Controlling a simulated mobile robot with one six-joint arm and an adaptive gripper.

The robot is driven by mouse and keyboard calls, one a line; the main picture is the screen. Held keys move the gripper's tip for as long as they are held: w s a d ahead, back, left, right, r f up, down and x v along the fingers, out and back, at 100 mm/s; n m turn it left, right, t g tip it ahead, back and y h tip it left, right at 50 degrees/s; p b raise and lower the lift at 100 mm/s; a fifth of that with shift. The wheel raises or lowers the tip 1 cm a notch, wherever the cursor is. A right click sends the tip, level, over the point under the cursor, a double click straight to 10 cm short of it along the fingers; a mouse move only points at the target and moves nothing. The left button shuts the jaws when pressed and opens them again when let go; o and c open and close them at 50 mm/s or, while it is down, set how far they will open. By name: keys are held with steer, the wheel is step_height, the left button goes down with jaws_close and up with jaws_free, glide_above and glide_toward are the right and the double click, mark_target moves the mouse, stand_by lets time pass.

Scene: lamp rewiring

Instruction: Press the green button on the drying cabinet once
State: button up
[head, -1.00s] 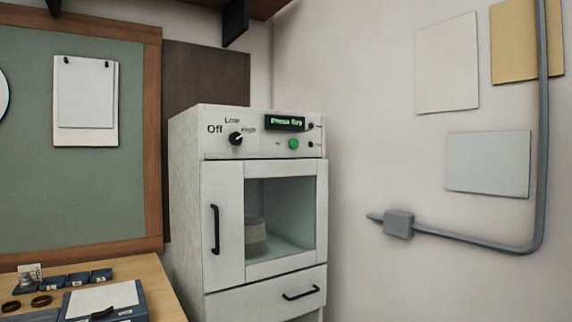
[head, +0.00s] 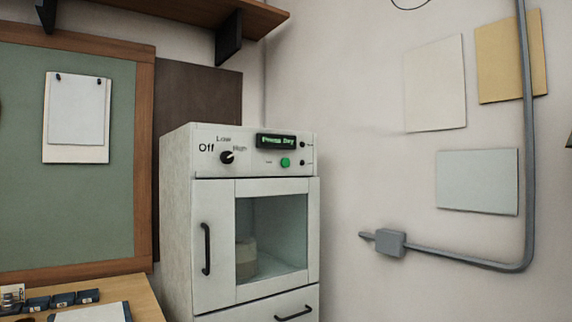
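The drying cabinet (head: 214,247) is a white upright unit in the middle of the head view. Its green button (head: 285,162) is on the top control panel, below a small lit display (head: 276,142) with green text that seems to read "Press Dry". A black knob (head: 227,157) sits left of the button among the labels Off, Low and High; its pointer seems turned toward High. The glass-fronted door (head: 271,240) is shut, and a pale round object (head: 246,258) stands inside. My gripper is not in view.
A wooden bench (head: 147,296) with small dark blocks (head: 62,299) and a tray (head: 125,309) is at the lower left. A shelf (head: 180,10) with a dark bracket overhangs above. A grey conduit (head: 529,150) runs along the right wall. Nothing visible stands in front of the panel.

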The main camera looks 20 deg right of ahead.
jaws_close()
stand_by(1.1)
